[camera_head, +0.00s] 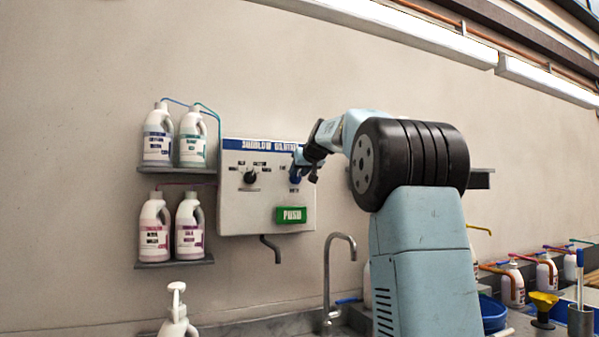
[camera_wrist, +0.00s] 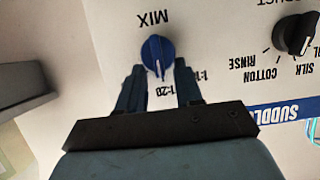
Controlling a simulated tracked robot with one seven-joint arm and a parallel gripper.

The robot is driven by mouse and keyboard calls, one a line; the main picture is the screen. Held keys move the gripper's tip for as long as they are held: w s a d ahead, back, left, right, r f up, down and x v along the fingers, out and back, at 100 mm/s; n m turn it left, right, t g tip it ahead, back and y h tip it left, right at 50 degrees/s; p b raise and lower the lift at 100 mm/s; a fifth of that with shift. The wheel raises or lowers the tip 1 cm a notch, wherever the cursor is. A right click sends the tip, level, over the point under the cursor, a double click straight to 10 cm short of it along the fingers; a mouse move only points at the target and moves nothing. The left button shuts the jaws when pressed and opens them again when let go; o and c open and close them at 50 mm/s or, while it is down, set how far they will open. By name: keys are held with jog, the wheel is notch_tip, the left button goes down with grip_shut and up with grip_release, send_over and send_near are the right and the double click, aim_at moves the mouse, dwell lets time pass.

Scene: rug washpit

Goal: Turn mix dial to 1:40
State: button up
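The blue mix dial (camera_wrist: 155,50) is on the white dispenser panel, beside the upside-down word MIX in the wrist view. Its pale pointer mark points down the picture, roughly toward the 1:20 label (camera_wrist: 160,91). Another ratio label is partly hidden by a finger, and I cannot read a 1:40 label. My gripper (camera_wrist: 159,68) is open, with one fingertip on each side of the dial's lower part; I cannot tell whether they touch it. In the head view, my gripper (camera_head: 304,166) is at the panel's right side, by the dial (camera_head: 295,179).
A black product dial (camera_wrist: 294,33) is beside the mix dial; it also shows in the head view (camera_head: 250,177). A green PUSH button (camera_head: 291,215) is below. Shelved bottles (camera_head: 158,135) stand left of the panel. A tap (camera_head: 328,275) rises below it.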

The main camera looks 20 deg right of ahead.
grip_shut()
jog(key=shift+d, duration=0.1)
dwell(0.3)
jog(key=m+y, duration=0.1)
jog(key=d+m+y, duration=0.1)
jog(key=m, duration=0.1)
jog(key=shift+f, duration=0.2)
jog(key=shift+d+f+m+t+y, duration=0.15)
jog(key=shift+d+m+y, duration=0.1)
jog(key=shift+m+y, duration=0.4)
jog(key=shift+d+f+m+t+y, duration=0.2)
jog(key=shift+m+y, duration=0.15)
jog(key=shift+m, duration=0.6)
jog(key=shift+o, duration=0.5)
grip_release()
jog(key=shift+s+r, duration=0.1)
